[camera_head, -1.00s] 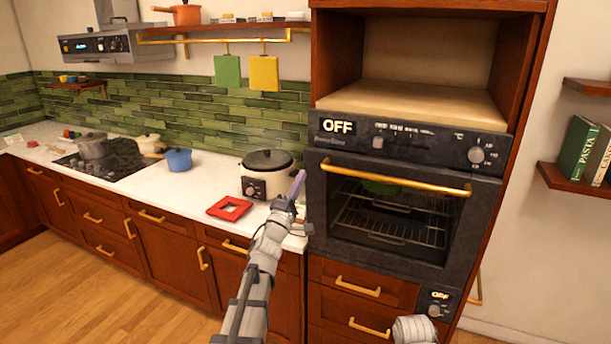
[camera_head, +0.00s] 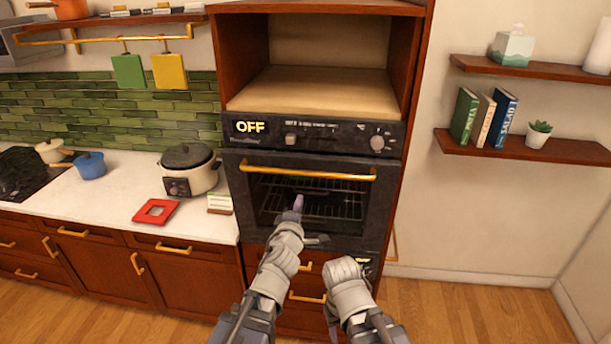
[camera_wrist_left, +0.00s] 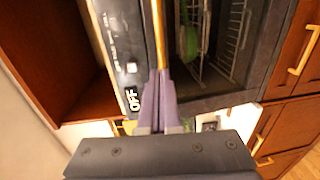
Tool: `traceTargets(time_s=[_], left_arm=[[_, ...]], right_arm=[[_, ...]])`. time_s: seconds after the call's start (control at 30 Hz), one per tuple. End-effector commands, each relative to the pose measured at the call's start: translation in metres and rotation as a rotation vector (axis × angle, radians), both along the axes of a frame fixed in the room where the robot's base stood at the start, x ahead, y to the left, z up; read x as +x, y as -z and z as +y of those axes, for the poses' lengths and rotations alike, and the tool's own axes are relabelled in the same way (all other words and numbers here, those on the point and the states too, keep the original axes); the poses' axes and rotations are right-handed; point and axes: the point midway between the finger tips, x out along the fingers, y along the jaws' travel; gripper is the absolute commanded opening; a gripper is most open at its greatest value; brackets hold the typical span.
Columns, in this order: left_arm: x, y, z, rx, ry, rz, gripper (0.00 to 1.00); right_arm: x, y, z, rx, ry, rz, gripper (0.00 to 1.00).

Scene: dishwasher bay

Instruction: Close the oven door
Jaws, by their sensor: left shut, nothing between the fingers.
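The black oven (camera_head: 392,172) stands in a wooden cabinet. Its door (camera_head: 236,195) has a dark window and a gold bar handle (camera_head: 307,172) across the top. The door looks upright, against or nearly against the oven front; I cannot tell whether a small gap is left. Racks show through the window. In the left wrist view the handle (camera_wrist_left: 158,35) runs just beyond my finger tips, and a green item (camera_wrist_left: 190,42) shows inside. My left gripper (camera_head: 298,203) is shut and empty, in front of the window below the handle. My right forearm shows, but its fingers do not.
A white counter (camera_head: 110,190) at the left holds a rice cooker (camera_head: 188,170), a red trivet (camera_head: 156,211) and a blue pot (camera_head: 90,165). Wooden drawers are under the oven. Shelves with books (camera_head: 465,115) hang on the right wall. The floor at the right is clear.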

Motion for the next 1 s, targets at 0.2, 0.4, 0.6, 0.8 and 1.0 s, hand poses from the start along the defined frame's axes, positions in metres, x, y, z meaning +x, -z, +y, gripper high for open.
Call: traceTargets(time_s=[0.2, 0.4, 0.6, 0.8, 1.0], left_arm=[[0.021, 0.003, -0.002, -0.001, 0.0, -0.001, 0.0], [0.063, 0.007, -0.005, 0.0, 0.0, -0.002, 0.0], [0.101, 0.011, -0.007, -0.002, 0.0, -0.002, 0.0], [0.127, 0.013, -0.009, -0.001, 0.001, -0.002, 0.0], [0.139, 0.014, -0.01, 0.0, 0.001, -0.002, 0.0]], right_arm=[[0.0, 0.003, 0.0, 0.0, 0.0, 0.0, 0.5], [0.0, 0.008, 0.0, 0.0, 0.001, 0.0, 0.5], [0.0, 0.011, 0.0, 0.0, 0.001, -0.001, 0.5], [0.0, 0.014, 0.0, 0.0, 0.001, -0.001, 0.5], [0.0, 0.015, 0.0, 0.0, 0.001, -0.001, 0.5]])
